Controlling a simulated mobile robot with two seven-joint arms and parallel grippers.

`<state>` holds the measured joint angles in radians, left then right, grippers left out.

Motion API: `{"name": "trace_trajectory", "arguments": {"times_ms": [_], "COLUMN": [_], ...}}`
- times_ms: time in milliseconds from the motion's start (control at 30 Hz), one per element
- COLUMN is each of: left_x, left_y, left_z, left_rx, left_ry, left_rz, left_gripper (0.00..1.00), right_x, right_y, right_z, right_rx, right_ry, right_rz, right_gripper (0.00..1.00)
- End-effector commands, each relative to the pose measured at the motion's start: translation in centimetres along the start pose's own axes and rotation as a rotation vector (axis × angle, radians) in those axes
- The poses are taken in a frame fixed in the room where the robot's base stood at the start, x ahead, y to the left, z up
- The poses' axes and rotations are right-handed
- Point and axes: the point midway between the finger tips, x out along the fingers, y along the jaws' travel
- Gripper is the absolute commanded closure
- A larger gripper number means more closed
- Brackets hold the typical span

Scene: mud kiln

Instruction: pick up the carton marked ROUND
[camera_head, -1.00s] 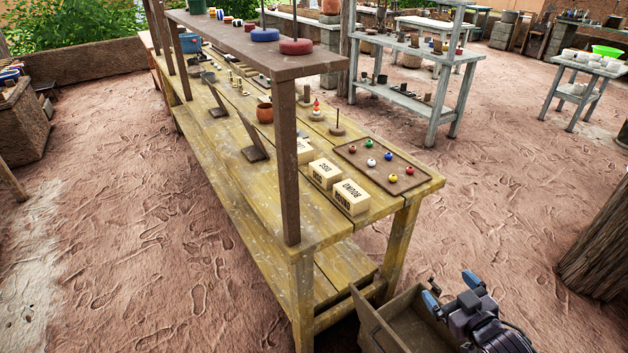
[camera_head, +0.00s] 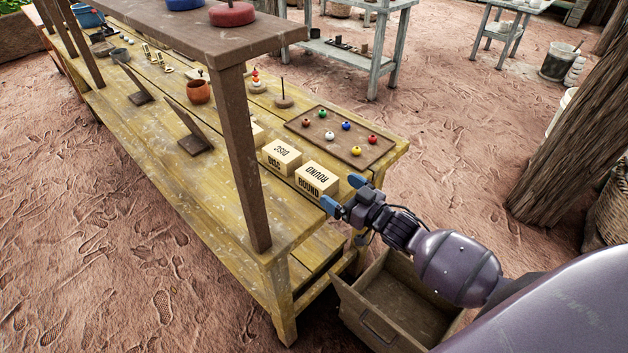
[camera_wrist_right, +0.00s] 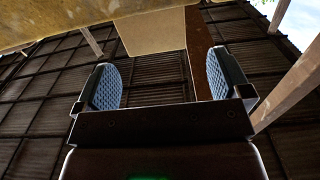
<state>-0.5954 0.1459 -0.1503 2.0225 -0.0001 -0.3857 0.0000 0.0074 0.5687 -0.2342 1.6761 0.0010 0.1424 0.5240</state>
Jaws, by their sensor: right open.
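The carton marked ROUND (camera_head: 316,180) is a pale box with dark lettering on its top and front side. It sits near the right end of the yellow wooden table (camera_head: 225,200). My right gripper (camera_head: 343,193) is open and empty, just in front and to the right of the carton, with its blue fingertips apart. In the right wrist view the open fingers (camera_wrist_right: 162,88) frame empty space, and a pale box face (camera_wrist_right: 150,33), seemingly the carton, is ahead beyond them. My left gripper is not in view.
A similar carton marked DISC (camera_head: 282,157) stands left of the ROUND carton, with another partly hidden behind the post. A brown tray of coloured balls (camera_head: 340,138) lies behind. A shelf post (camera_head: 242,160) rises at the left. An open wooden drawer box (camera_head: 395,305) is below my right arm.

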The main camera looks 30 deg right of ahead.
Motion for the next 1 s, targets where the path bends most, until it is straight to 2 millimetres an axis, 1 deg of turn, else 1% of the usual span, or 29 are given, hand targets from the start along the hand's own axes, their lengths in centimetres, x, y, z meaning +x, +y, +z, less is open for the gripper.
{"name": "trace_trajectory", "arguments": {"times_ms": [33, 100, 267, 367, 500, 633, 800, 967, 1000], "left_x": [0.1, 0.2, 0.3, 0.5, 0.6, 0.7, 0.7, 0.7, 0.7], "left_y": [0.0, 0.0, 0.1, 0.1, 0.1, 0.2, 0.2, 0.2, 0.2], "left_z": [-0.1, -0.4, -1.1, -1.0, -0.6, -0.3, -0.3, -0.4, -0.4], "left_rx": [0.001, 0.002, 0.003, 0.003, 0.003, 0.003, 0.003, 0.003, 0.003], "left_ry": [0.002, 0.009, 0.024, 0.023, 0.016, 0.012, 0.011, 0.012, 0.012], "left_rz": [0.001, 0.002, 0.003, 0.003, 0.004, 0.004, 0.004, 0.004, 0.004], "left_gripper": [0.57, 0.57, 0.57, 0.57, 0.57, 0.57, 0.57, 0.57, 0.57], "right_x": [0.6, 1.3, 2.0, 3.0, 4.8, 6.3, 7.0, 7.0, 7.0], "right_y": [0.0, 0.0, 0.0, 0.1, 0.3, 0.3, 0.3, 0.3, 0.3], "right_z": [0.1, 0.1, 0.2, 0.2, 0.6, 0.6, 0.6, 0.5, 0.5], "right_rx": [0.0, 0.0, 0.001, 0.001, 0.0, -0.001, 0.0, 0.0, 0.0], "right_ry": [-0.001, -0.001, -0.002, -0.001, -0.002, -0.002, -0.003, -0.002, -0.002], "right_rz": [0.0, 0.0, 0.001, 0.0, 0.001, 0.001, 0.001, 0.001, 0.001], "right_gripper": [0.04, 0.04, 0.04, 0.04, 0.04, 0.04, 0.04, 0.04, 0.06]}}
